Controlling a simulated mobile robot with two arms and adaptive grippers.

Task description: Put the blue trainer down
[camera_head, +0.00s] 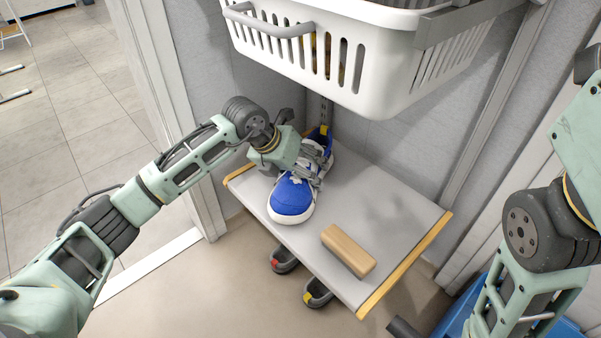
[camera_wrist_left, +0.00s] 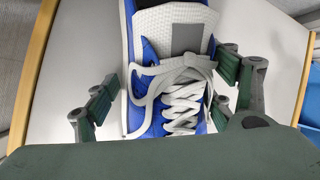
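The blue trainer (camera_head: 291,196), with a white sole and grey-white laces, is on the light grey shelf (camera_head: 385,205), its toe towards the front edge. In the left wrist view the trainer (camera_wrist_left: 172,85) shows from above, laces and tongue in the middle. My left gripper (camera_head: 300,165) is over the trainer's laced part. In the wrist view its fingers (camera_wrist_left: 165,95) stand spread on either side of the shoe; a narrow gap shows at the left finger, and the right finger is very close to the shoe's side. My right gripper is out of view; only its arm shows at the right.
A wooden block (camera_head: 348,250) lies on the shelf to the right of the trainer. A white basket (camera_head: 345,60) overhangs the back of the shelf. Grey shoe-like items (camera_head: 318,293) are on the floor below. The shelf's right part is clear.

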